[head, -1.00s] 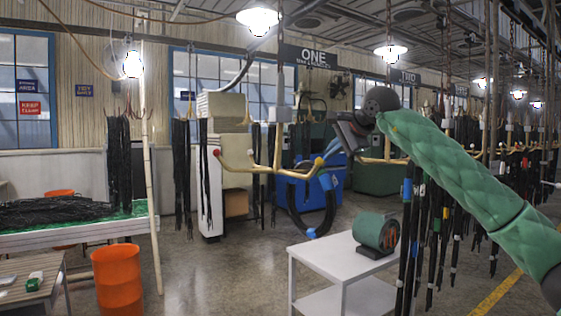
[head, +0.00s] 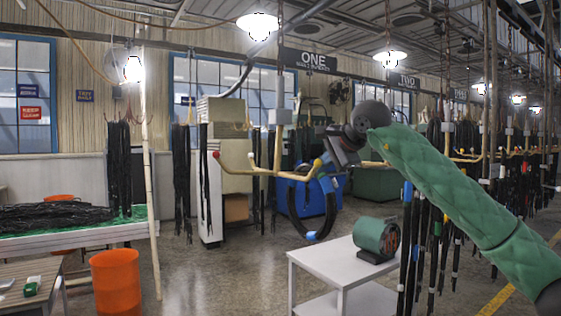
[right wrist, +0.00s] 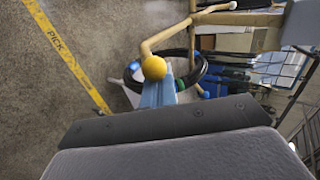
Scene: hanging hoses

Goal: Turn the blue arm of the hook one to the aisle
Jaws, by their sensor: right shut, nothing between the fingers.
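Hook one (head: 265,170) hangs below the ONE sign, with tan arms curving out from its middle. A red ball tips its left arm, and a yellow ball (head: 317,163) tips its right arm. A black hose loop (head: 330,205) with blue bands hangs by the right arm. My right gripper (head: 322,162) is at the yellow ball, its light-blue fingers shut and empty. In the right wrist view the yellow ball (right wrist: 154,68) is right at the fingertips (right wrist: 155,90); whether they touch is unclear. My left gripper is out of view.
A white table (head: 335,262) with a green motor (head: 376,238) stands below the hook. Dark hoses (head: 420,240) hang behind and below my right arm. An orange barrel (head: 117,281) is at the left. A yellow floor line (right wrist: 65,52) marked PICK shows in the right wrist view.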

